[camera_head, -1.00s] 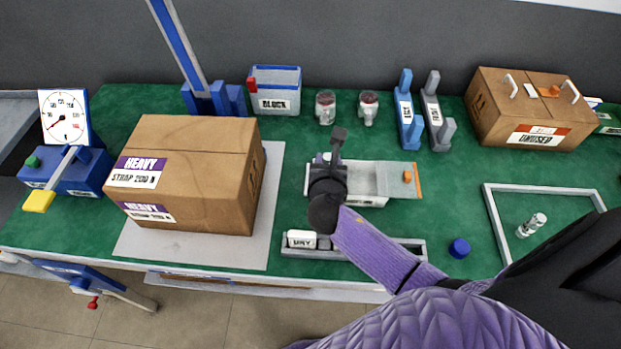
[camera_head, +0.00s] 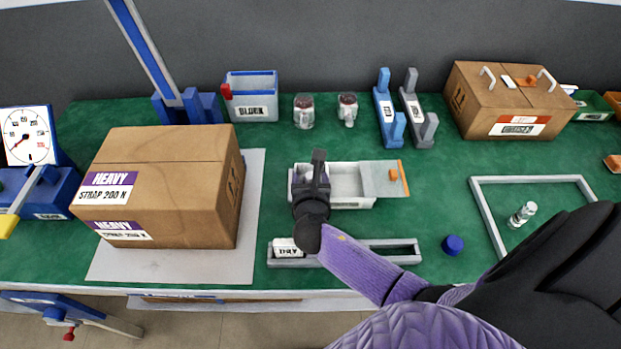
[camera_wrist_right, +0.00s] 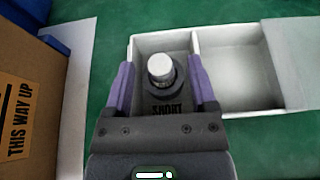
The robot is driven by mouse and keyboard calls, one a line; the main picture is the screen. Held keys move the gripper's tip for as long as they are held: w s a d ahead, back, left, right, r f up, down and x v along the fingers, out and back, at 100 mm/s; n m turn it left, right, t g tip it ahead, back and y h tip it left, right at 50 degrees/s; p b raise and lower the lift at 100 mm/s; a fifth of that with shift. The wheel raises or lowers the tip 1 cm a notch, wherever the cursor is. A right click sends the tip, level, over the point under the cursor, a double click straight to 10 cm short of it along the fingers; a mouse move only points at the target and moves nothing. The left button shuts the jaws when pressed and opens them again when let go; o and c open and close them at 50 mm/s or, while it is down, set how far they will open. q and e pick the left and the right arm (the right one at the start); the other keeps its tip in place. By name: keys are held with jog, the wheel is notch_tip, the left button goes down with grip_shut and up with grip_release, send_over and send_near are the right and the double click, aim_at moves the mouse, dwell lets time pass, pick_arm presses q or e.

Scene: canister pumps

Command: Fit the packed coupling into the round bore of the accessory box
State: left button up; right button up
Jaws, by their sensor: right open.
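The accessory box (camera_head: 345,203) is a white open tray with a pale lid (camera_head: 384,178) slid to the right. The right wrist view shows its divider (camera_wrist_right: 196,42) and two compartments. A dark grey round part with an upright white cylinder on top (camera_wrist_right: 160,68), marked SHORT, stands in the left compartment; it may be the coupling. My right gripper (camera_wrist_right: 162,85) is open, its purple fingers on either side of this part. Contact cannot be told. In the head view my right gripper (camera_head: 310,187) covers the box's left end. No round bore is clearly visible. My left gripper is not in view.
A long grey tray (camera_head: 400,258) with a white labelled block (camera_head: 287,248) lies in front. A HEAVY carton (camera_head: 165,190) stands left.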

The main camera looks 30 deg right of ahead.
jog(key=shift+r, duration=0.1)
jog(key=shift+s+a+r+p, duration=0.15)
jog(key=shift+s+r+p, duration=0.05)
jog(key=shift+s+p, duration=0.1)
jog(key=p+v, duration=0.3)
jog(key=v, duration=0.8)
jog(key=shift+p, duration=0.35)
jog(key=shift+s, duration=0.15)
